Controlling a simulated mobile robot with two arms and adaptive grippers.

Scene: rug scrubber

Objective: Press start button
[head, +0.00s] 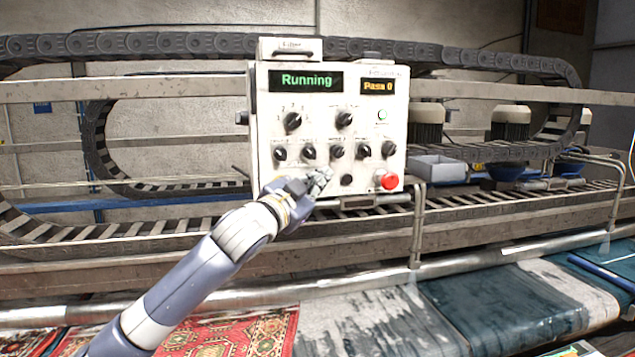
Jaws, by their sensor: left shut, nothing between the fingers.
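A cream control box (325,95) faces me with black knobs in two rows. Its left display (305,81) reads "Running" in green and its right display (377,86) reads "Pass 0" in orange. A small button with a green rim (382,116) is at the upper right of the panel. A large red button (388,181) and a black round control (347,180) are along the bottom. My left gripper (322,180) is shut and empty in front of the panel's lower left part, hiding what is behind it. I cannot tell whether it touches the panel. My right gripper is not in view.
A metal rail frame (190,259) with cable chains (150,43) runs behind and beside the box. A grey bin (438,168) and blue bowls (506,171) sit right of it. A red patterned rug (245,333) and soapy, wet rugs lie in front, below a metal pipe.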

